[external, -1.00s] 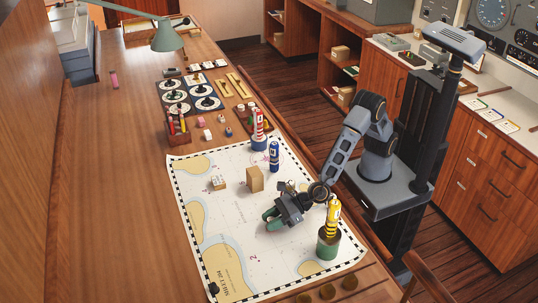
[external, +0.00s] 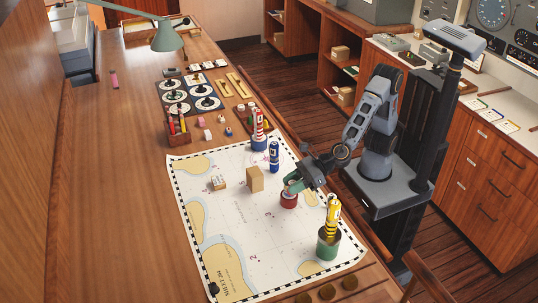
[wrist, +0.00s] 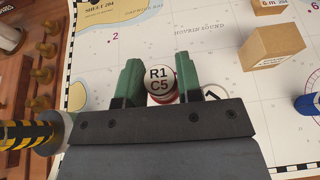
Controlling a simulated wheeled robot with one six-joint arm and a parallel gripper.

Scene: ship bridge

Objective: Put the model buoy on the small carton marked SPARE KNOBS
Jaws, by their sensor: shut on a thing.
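My gripper (external: 293,185) is over the chart, with its green fingers closed on a short red round piece (external: 289,200). In the wrist view its white top (wrist: 160,80), marked R1 C5, sits between the fingertips; I cannot tell whether it touches the chart. A brown carton (external: 255,180) stands left of my gripper; it also shows in the wrist view (wrist: 272,52). A smaller pale carton (external: 219,183) lies further left. I cannot read SPARE KNOBS on either. Other buoy-like pieces are a yellow-black one (external: 333,217), a blue one (external: 274,156) and a red-white striped one (external: 258,127).
The chart (external: 240,238) is largely bare at front left. A wooden pen holder (external: 178,138), dials (external: 190,95) and small blocks stand behind it. Brass knobs (external: 326,291) line the near edge.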

